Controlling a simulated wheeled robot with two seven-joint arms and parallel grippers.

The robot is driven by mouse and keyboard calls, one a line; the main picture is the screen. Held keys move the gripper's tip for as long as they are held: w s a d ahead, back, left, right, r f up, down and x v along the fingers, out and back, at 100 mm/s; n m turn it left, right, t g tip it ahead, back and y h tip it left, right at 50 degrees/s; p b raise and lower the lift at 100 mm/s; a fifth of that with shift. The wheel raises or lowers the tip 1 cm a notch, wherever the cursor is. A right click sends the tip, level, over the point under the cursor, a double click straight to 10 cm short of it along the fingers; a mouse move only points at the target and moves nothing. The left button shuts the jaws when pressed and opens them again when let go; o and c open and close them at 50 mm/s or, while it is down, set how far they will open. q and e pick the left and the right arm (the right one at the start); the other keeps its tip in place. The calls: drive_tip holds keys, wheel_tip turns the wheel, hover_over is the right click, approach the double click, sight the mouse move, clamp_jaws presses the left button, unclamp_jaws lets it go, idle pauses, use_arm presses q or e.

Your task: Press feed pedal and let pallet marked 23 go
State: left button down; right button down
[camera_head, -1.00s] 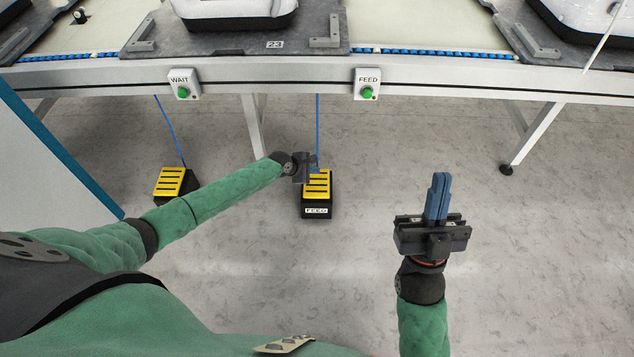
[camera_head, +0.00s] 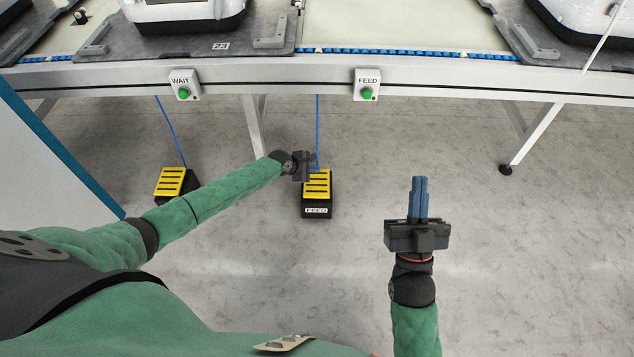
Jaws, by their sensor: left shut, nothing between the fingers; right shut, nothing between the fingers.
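The feed pedal (camera_head: 317,190) is a yellow-topped black pedal on the floor, labelled FEED, with a blue cable rising to the conveyor. My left gripper (camera_head: 312,168) is shut and empty, over the pedal's far edge; I cannot tell whether it touches it. The pallet marked 23 (camera_head: 262,47) is a grey plate on the conveyor at the upper left, carrying a white and black item (camera_head: 185,12). My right gripper (camera_head: 419,190) is shut and empty above the floor, to the right of the pedal. The FEED box (camera_head: 367,84) on the rail shows a green button.
A second yellow pedal (camera_head: 171,182) lies at left, its cable leading up towards the WAIT box (camera_head: 183,84). Another loaded pallet (camera_head: 530,45) is at the upper right. A white panel (camera_head: 45,165) with a blue edge stands at left. Floor right of centre is clear.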

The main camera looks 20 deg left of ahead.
use_arm(q)
drive_tip(key=shift+r, duration=0.2)
drive_tip(key=shift+r+p, duration=0.25)
drive_tip(key=shift+p, duration=0.2)
use_arm(e)
wheel_tip(320, 180, down, 11)
drive_tip(key=w+a+g+h, duration=0.1)
drive_tip(key=w+g, duration=0.1)
drive_tip(key=g, duration=0.2)
drive_tip(key=shift+w+r, duration=0.15)
drive_tip(key=shift+w, duration=0.1)
drive_tip(key=shift+a, duration=0.1)
drive_tip(key=shift+r, duration=0.1)
